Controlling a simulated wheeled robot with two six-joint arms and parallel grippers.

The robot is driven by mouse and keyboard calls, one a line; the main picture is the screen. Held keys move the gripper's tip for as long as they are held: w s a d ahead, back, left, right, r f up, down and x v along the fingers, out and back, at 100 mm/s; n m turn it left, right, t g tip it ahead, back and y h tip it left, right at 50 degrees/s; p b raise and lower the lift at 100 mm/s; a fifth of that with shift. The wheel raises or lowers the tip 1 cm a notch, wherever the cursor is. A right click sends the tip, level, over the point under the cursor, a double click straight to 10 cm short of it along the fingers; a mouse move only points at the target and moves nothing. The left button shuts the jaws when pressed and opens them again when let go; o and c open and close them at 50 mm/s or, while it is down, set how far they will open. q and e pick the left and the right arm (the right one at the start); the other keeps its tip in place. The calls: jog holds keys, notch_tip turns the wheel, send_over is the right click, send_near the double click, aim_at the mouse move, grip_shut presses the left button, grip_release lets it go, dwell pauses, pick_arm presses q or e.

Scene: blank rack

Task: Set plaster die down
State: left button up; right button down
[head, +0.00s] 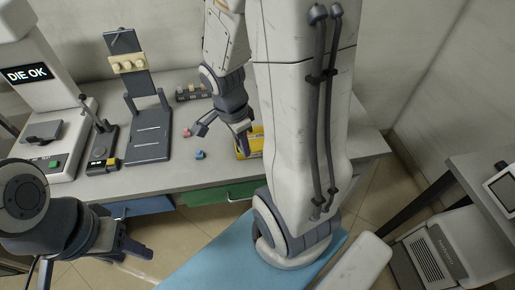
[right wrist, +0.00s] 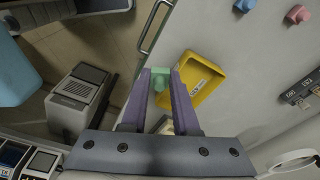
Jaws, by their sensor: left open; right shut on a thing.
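A small green plaster die (right wrist: 160,78) is between the fingertips of my right gripper (right wrist: 161,76) in the right wrist view. The gripper is shut on it. In the head view my right gripper (head: 243,148) reaches down by the yellow tray (head: 256,140); the green die cannot be made out there. The tray also shows in the right wrist view (right wrist: 212,76), just right of the fingers. A pink die (head: 187,132) and a blue die (head: 200,155) stand on the table left of the tray. My left gripper (head: 135,247) is open and empty before the table's front edge.
A "DIE OK" machine (head: 40,92), a small black device (head: 102,145) and a dark stand (head: 148,130) with several cream pieces fill the table's left. A dark rack (head: 192,92) stands behind. My own white arm hides the table's middle right.

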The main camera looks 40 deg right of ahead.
jog(key=s+d+m, duration=0.1)
jog(key=s+m, duration=0.1)
jog(key=m, duration=0.2)
send_near(256, 138)
jog(key=shift+g, duration=0.3)
jog(key=a+f, duration=0.1)
jog(key=s+a+f, duration=0.1)
jog(key=a, duration=0.1)
jog(key=shift+a+f+p, duration=0.1)
jog(key=shift+a+p, duration=0.15)
jog(key=shift+p, duration=0.05)
jog(key=shift+w+f, duration=0.15)
jog(key=shift+f, duration=1.9)
jog(key=shift+f, duration=0.2)
jog(key=c, duration=0.7)
grip_release()
